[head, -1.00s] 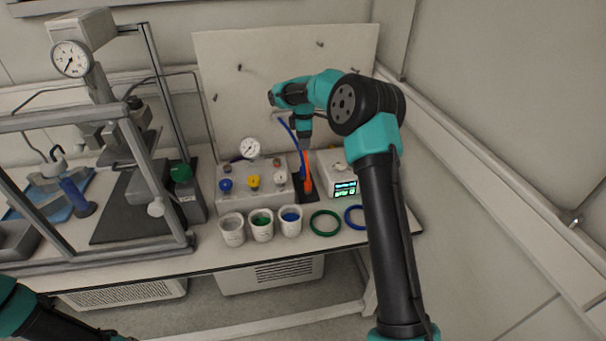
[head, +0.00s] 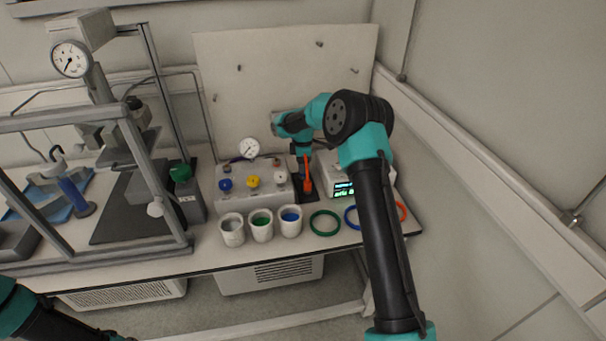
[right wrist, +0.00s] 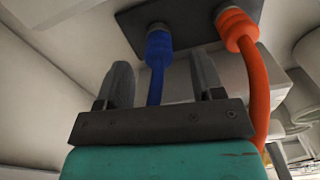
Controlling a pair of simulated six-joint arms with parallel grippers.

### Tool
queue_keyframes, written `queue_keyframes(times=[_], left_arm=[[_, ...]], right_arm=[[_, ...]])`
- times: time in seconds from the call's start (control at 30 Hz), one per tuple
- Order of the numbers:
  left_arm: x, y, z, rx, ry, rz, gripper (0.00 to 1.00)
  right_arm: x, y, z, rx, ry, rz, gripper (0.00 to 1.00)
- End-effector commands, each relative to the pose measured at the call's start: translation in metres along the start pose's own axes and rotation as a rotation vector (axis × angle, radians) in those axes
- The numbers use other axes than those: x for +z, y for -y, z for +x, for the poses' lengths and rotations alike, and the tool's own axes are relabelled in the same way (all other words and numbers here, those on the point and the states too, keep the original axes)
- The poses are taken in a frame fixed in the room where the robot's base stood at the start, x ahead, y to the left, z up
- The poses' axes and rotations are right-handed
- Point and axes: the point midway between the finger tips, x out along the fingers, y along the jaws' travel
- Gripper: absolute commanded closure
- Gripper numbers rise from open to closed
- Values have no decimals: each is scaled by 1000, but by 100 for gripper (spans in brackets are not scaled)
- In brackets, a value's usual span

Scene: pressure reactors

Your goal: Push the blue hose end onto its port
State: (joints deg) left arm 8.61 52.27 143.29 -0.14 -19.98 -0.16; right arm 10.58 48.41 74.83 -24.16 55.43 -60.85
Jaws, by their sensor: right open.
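In the right wrist view, the blue hose end (right wrist: 158,46) is a ribbed blue sleeve at the dark port plate (right wrist: 188,22), its tip against a fitting there. I cannot tell how far it sits on the port. Its hose runs down between the two fingers of my right gripper (right wrist: 162,82), which are apart, with gaps on both sides. The orange hose end (right wrist: 236,27) sits on the plate to the right. In the head view my right gripper (head: 304,162) is low over the plate beside the orange hose (head: 308,183); the blue hose is hidden. My left gripper is out of view.
A valve box (head: 243,193) with coloured knobs and a gauge stands left of the plate, a box with a lit display (head: 343,189) right. Cups (head: 262,226) and rings (head: 324,223) lie in front. A framed press rig (head: 160,145) is further left.

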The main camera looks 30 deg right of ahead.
Motion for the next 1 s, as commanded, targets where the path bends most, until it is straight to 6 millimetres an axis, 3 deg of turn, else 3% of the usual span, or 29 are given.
queue_keyframes(times=[0.17,0.5,1.0], left_arm=[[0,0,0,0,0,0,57],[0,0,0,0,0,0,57],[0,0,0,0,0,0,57]], right_arm=[[1,0,10,-2,1,0,38],[1,-1,50,-1,1,-1,38],[1,-1,52,0,0,0,38]])
